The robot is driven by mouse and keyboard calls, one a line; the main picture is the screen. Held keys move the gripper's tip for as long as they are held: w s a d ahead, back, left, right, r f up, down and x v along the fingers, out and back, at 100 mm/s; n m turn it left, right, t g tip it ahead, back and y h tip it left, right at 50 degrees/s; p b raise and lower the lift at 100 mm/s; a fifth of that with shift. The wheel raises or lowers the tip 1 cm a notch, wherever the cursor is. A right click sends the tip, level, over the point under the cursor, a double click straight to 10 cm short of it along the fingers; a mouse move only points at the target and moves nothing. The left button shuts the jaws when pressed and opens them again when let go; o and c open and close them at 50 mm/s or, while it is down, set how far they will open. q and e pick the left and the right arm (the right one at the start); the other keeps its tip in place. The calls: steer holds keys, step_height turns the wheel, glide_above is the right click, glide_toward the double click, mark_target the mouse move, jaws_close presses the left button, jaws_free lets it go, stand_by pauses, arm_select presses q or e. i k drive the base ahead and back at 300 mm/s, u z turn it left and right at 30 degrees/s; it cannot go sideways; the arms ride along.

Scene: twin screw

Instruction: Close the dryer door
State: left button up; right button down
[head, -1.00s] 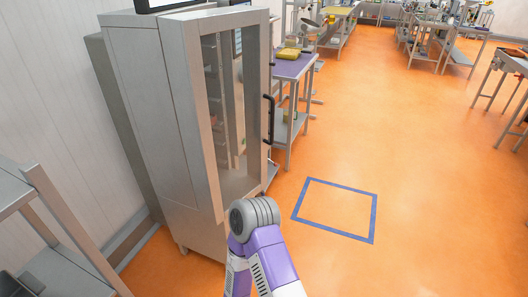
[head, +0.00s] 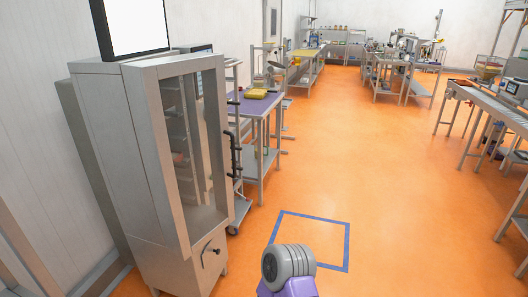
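The dryer is a tall grey metal cabinet (head: 105,135) on the left in the head view. Its door (head: 150,155) has a wide grey frame around a clear pane, and shelves show through it. A black upright handle (head: 232,155) is at the door's right edge. A lower front panel (head: 212,265) with a small dark handle is below the door. Neither gripper is in view; only a grey and purple joint of my arm shows at the bottom, right of the dryer.
A screen (head: 132,25) stands on top of the dryer. A purple-topped table (head: 252,104) with a yellow item (head: 256,93) is beyond it. A blue floor square (head: 346,245) lies right of the dryer. Open orange floor stretches right, with a conveyor (head: 480,95) at the far right.

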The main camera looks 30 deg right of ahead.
mark_target(141, 78)
steer(key=z, duration=0.7)
steer(key=i, duration=1.55)
steer(key=u, duration=0.65)
